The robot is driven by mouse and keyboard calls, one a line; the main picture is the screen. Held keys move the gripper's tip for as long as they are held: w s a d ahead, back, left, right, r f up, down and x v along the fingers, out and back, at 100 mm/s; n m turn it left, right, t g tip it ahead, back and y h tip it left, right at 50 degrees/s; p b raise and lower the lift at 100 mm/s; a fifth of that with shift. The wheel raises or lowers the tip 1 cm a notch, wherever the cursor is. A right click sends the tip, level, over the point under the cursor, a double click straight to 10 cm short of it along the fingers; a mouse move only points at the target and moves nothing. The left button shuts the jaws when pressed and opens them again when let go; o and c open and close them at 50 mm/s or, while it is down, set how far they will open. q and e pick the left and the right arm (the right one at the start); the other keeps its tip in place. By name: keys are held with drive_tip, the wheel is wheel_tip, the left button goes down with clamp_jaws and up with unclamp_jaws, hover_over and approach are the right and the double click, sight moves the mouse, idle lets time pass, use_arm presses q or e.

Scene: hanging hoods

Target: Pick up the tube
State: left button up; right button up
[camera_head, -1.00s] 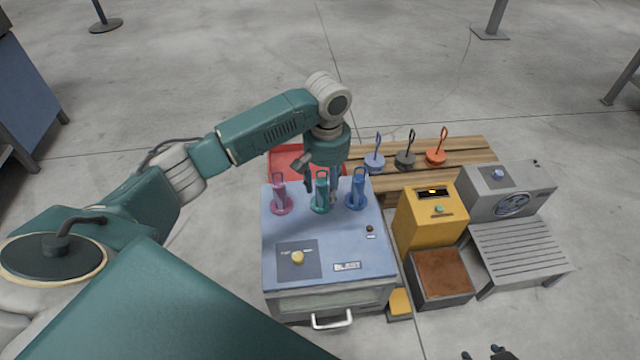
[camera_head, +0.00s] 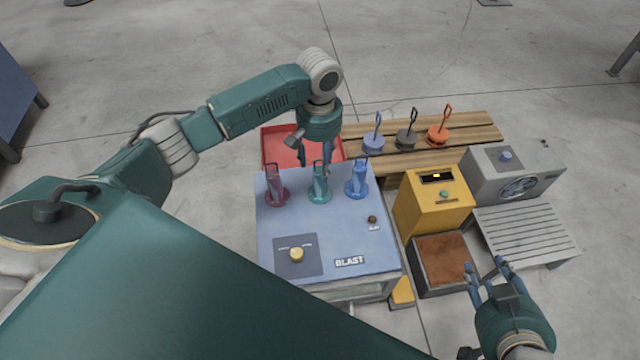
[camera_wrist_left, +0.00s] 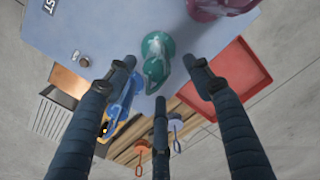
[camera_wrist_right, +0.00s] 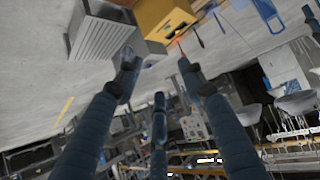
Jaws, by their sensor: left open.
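Three tubes with round feet and loop tops stand on the blue-grey BLAST box (camera_head: 328,238): a pink tube (camera_head: 276,189), a teal tube (camera_head: 319,188) and a blue tube (camera_head: 358,182). My left gripper (camera_head: 315,163) is open and empty, behind and above the teal tube. In the left wrist view the teal tube (camera_wrist_left: 156,58) lies between the spread fingers, apart from them as far as I can tell. The blue tube (camera_wrist_left: 122,100) is partly hidden by a finger there. My right gripper (camera_head: 487,272) has its fingers spread and empty, near the brown-filled bin.
A red tray (camera_head: 285,145) lies behind the box. A slatted wooden bench (camera_head: 470,128) holds blue, dark and orange looped pieces. A yellow machine (camera_head: 425,210), a grey fan unit (camera_head: 490,190), a brown-filled bin (camera_head: 440,262) and a slatted grey table (camera_head: 525,235) stand right.

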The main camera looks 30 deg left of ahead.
sight(320, 171)
use_arm(q)
drive_tip(key=shift+f, duration=0.8)
wheel_tip(320, 171, down, 3)
drive_tip(key=shift+s+d+r+b, duration=0.15)
drive_tip(key=shift+r+b, duration=0.05)
drive_tip(key=shift+b, duration=0.75)
wheel_tip(320, 171, down, 2)
drive_tip(key=shift+f+b, duration=0.1)
drive_tip(key=shift+b, duration=0.45)
drive_tip(key=shift+f, duration=0.15)
clamp_jaws()
use_arm(e)
drive_tip(key=w+a+r+t+y, duration=0.1)
drive_tip(key=w+a+r+t, duration=0.1)
drive_tip(key=r, duration=0.6)
drive_tip(key=w+a+r+t+y, duration=0.1)
drive_tip(key=w+a+r+t, duration=0.1)
drive_tip(key=w+r+t, duration=0.2)
wheel_tip(320, 171, up, 5)
drive_tip(key=t, duration=0.2)
drive_tip(key=shift+w+t+y, duration=0.2)
drive_tip(key=shift+t+y, duration=0.1)
drive_tip(key=shift+y, duration=0.1)
drive_tip(key=shift+f, duration=0.15)
